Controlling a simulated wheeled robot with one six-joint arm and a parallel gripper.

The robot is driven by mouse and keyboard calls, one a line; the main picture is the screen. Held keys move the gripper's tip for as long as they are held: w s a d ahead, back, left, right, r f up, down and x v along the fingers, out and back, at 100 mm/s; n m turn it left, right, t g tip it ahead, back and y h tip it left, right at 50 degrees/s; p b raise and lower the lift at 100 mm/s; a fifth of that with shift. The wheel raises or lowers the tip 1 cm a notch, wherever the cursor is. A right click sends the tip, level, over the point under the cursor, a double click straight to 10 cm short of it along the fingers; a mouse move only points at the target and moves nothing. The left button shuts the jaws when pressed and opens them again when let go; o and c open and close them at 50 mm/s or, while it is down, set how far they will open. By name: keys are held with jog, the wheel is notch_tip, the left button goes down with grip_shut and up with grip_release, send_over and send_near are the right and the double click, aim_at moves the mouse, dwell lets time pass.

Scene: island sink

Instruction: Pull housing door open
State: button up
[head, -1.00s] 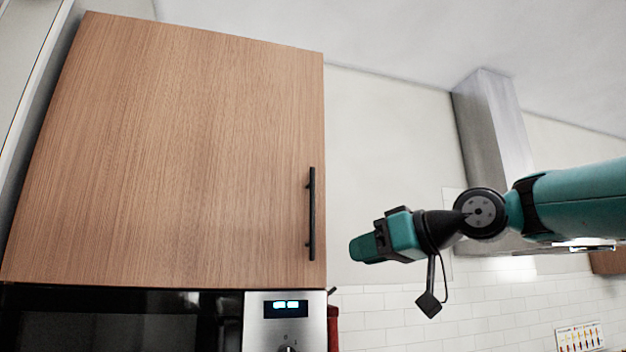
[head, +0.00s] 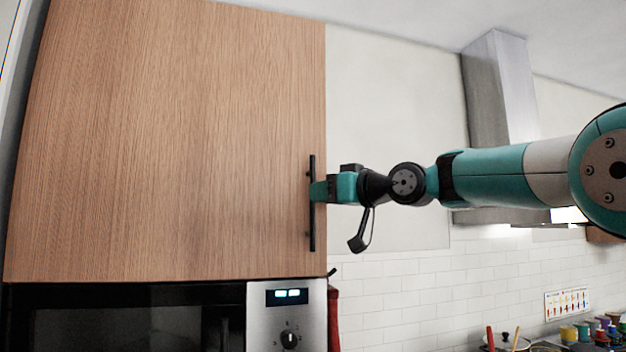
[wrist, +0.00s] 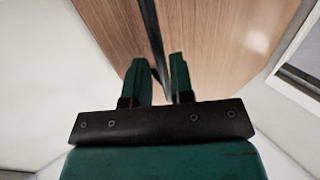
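The housing door (head: 170,140) is a large wood-grain panel above the built-in oven, and it looks shut. Its black vertical bar handle (head: 312,225) is near the door's right edge. My gripper (head: 316,191) is at the handle, coming from the right at about its middle height. In the wrist view, the two green fingers of my gripper (wrist: 160,80) are apart, with the dark handle (wrist: 152,35) running between them toward the fingertips. A gap shows on at least one side of the bar. The fingertips' exact contact with the handle cannot be told.
The oven (head: 150,318) with its lit control panel (head: 288,297) sits below the door. A red item (head: 333,315) hangs beside it. A range hood (head: 500,100) is behind my arm. Colourful pots (head: 590,330) stand at the lower right.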

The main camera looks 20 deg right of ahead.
aim_at(312, 232)
jog(key=shift+p+x, duration=0.55)
jog(key=shift+x, duration=1)
jog(key=shift+c, duration=0.4)
grip_shut()
jog(key=shift+s, duration=0.1)
